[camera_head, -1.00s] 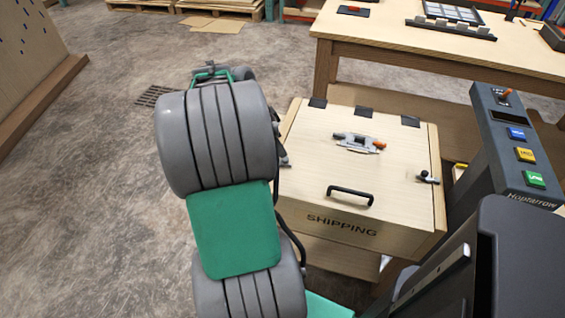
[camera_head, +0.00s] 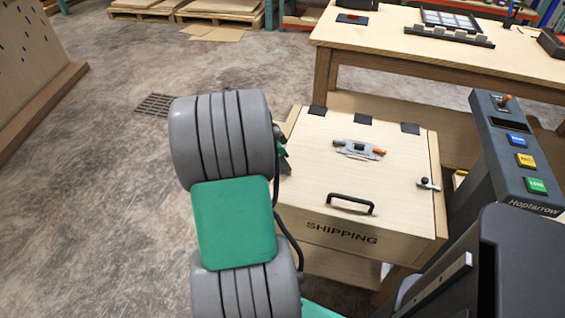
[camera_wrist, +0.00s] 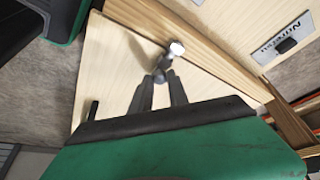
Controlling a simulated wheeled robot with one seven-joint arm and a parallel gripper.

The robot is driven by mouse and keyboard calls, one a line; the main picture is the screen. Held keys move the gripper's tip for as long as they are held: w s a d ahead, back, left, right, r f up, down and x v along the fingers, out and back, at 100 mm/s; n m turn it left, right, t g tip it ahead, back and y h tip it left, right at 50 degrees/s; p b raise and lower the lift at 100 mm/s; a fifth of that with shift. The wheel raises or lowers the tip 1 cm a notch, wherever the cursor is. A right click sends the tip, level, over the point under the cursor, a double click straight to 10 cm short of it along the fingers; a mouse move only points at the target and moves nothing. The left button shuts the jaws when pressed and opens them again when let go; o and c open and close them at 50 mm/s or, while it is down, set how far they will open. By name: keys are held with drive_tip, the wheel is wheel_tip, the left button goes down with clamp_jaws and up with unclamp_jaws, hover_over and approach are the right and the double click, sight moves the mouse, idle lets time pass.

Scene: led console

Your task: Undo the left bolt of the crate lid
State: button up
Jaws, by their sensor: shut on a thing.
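The wooden crate lid (camera_head: 320,165) is closed, with a black handle (camera_head: 350,203) at its front and dark hinges at its back. My arm hides the left bolt in the head view. In the wrist view the left bolt (camera_wrist: 175,49) is a small metal piece with a bright end, near the lid's edge. My gripper (camera_wrist: 163,80) has its two dark fingers close together on the bolt's knob. How far the bolt is slid cannot be told. The right bolt (camera_head: 428,184) sits at the lid's right edge. The lid (camera_wrist: 110,65) fills much of the wrist view.
A grey latch with an orange end (camera_head: 360,150) lies on the lid's middle. A console with blue, yellow and green buttons (camera_head: 525,160) stands close on the right. A wooden table (camera_head: 450,60) is behind the crate. Open concrete floor (camera_head: 90,220) lies left.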

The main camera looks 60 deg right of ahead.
clamp_jaws()
idle(0.4)
idle(0.5)
